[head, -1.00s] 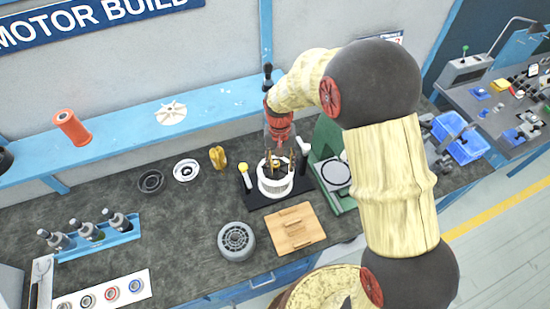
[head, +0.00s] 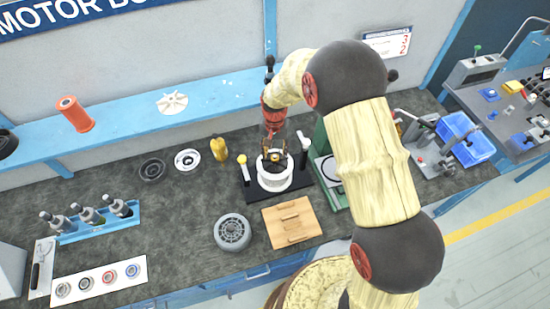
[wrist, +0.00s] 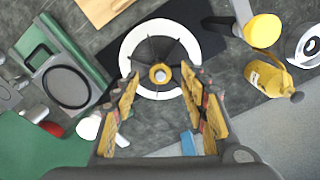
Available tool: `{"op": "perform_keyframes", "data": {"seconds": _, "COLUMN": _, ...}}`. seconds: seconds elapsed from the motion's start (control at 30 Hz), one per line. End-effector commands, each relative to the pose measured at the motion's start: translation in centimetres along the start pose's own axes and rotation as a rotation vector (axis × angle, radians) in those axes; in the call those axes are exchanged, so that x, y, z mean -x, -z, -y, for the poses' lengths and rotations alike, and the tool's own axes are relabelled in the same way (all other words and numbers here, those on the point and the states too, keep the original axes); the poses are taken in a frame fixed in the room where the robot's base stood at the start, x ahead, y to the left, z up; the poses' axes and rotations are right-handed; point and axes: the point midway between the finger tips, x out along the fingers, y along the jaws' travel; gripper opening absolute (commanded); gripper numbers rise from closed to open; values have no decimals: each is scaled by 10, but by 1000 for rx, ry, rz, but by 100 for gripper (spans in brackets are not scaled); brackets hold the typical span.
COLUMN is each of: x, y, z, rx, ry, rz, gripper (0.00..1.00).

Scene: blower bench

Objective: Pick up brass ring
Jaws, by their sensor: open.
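The brass ring (wrist: 159,73) is a small gold-coloured collar around a grey shaft tip, at the hub of a dark spoked piece inside a white round housing (wrist: 128,53). The housing also shows in the head view (head: 274,182), standing on a black mat. My gripper (wrist: 161,80) is open, with its yellow fingers on either side of the hub and nothing between them in its grasp. In the head view my gripper (head: 273,153) points down over the housing. The ring is too small to make out there.
A yellow-topped tool (head: 243,168) and a white-headed tool (head: 303,142) flank the housing on the mat. A wooden board (head: 292,222) and grey round part (head: 232,232) lie in front. A yellow bottle (head: 219,149) stands left, a green machine (head: 325,170) right.

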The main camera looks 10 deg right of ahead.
Motion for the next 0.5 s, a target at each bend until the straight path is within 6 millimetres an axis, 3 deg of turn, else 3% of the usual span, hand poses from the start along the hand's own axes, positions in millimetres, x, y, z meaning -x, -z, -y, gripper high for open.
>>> {"op": "perform_keyframes", "data": {"seconds": 0.17, "x": -25, "y": -1, "z": -1, "rx": 0, "ry": -1, "rz": 2, "gripper": 44}}
{"op": "perform_keyframes", "data": {"seconds": 0.4, "x": -27, "y": 0, "z": 0, "rx": 1, "ry": 0, "rz": 0, "gripper": 44}}
{"op": "perform_keyframes", "data": {"seconds": 0.5, "x": -27, "y": 0, "z": 0, "rx": 1, "ry": 0, "rz": 0, "gripper": 38}}
